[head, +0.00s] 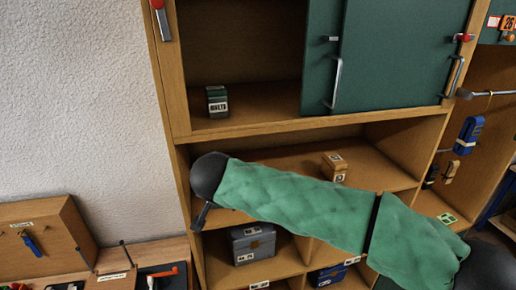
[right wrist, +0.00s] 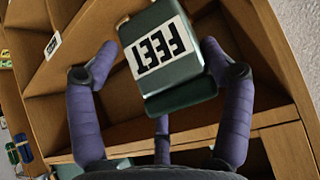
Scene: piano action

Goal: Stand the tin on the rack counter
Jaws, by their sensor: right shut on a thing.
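A dark green tin (right wrist: 180,92) with a white label reading "FEET" is in the right wrist view. The label appears upside down there. My right gripper (right wrist: 159,62) is shut on this tin, with purple fingers on both sides and a third below. In the head view my right arm reaches in from the right across the wooden rack (head: 290,128). Its black wrist end covers the gripper and the held tin there. Which level is the rack counter, I cannot tell for certain. My left gripper is not in view.
Another dark green labelled tin (head: 217,102) stands on the upper shelf beside green sliding doors (head: 390,55). A small wooden box (head: 334,167) stands on the level below. A grey box (head: 252,243) sits in a lower compartment. A white wall (head: 80,110) is at left.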

